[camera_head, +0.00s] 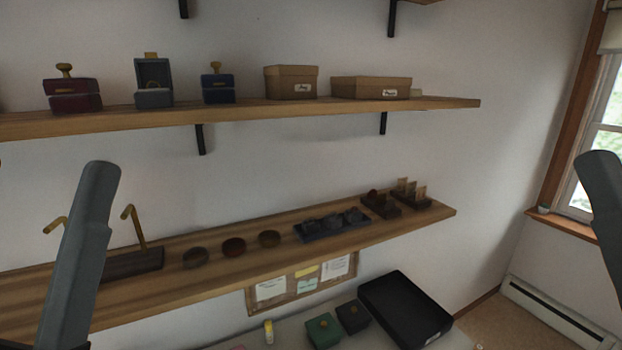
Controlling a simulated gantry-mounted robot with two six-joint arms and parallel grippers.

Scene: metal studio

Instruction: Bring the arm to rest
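A dark grey link of my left arm (85,240) rises from the bottom left, in front of the lower shelf. Part of a similar dark grey link of my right arm (603,190) shows at the right edge, in front of the window. No gripper fingers are visible on either side, so I cannot see whether they hold anything.
The upper shelf (440,103) holds small jewellery boxes and two brown boxes. The lower shelf (250,283) carries a gold-coloured stand, round dishes and dark display trays. On the table below are a green box (323,331), a dark box (352,316) and a black tray (405,312).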

